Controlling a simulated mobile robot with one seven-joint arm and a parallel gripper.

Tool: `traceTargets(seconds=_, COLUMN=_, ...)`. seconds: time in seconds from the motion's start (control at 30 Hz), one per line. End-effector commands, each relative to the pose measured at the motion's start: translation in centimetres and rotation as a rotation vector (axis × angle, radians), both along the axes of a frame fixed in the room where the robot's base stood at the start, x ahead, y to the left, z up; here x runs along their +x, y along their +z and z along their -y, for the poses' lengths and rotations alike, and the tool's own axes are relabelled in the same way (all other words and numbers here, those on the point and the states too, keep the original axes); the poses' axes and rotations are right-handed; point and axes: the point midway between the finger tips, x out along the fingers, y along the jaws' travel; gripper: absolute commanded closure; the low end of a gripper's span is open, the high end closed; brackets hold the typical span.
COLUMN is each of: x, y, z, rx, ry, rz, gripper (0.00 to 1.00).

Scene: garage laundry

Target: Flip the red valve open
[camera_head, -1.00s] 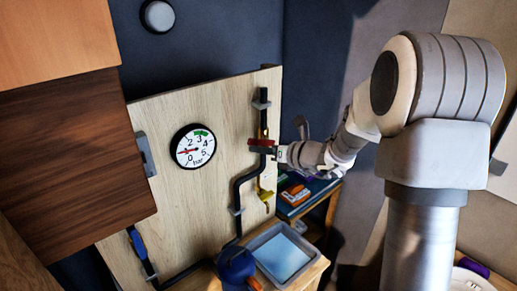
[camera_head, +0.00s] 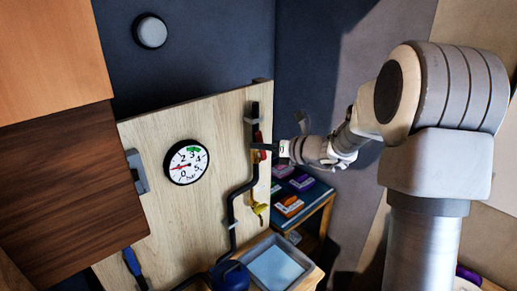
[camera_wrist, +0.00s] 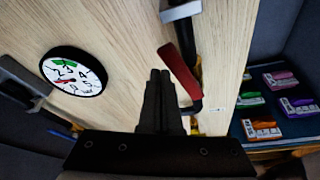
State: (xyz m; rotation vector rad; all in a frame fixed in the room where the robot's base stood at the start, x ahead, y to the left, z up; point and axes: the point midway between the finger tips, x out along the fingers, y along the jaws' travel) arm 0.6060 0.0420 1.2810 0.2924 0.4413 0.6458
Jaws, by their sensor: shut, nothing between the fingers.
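The red valve handle (camera_head: 259,138) is on the black pipe, high on the right side of the wooden panel. It lies nearly along the pipe, slightly tilted. In the wrist view the red handle (camera_wrist: 181,73) slants just right of my fingertips. My gripper (camera_head: 266,147) is at the handle, its dark fingers partly covering it in the head view. In the wrist view my gripper (camera_wrist: 160,76) has its fingers together with nothing between them. I cannot tell whether they touch the handle. The round gauge (camera_head: 186,162) has its red needle pointing left, near 1.
A yellow valve (camera_head: 259,209) is lower on the same pipe, and a blue handle (camera_head: 132,262) is at the panel's lower left. A grey tray (camera_head: 246,265) stands below. A shelf (camera_head: 318,194) at right holds several small coloured boxes.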

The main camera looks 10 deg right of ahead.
Motion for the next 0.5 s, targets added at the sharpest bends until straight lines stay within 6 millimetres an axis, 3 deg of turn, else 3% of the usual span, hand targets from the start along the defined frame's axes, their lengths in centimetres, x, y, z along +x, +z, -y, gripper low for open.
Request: traceTargets(seconds=0.5, x=0.0, y=1.6, z=0.0, rx=0.000, ry=0.000, rz=0.000, gripper=1.00)
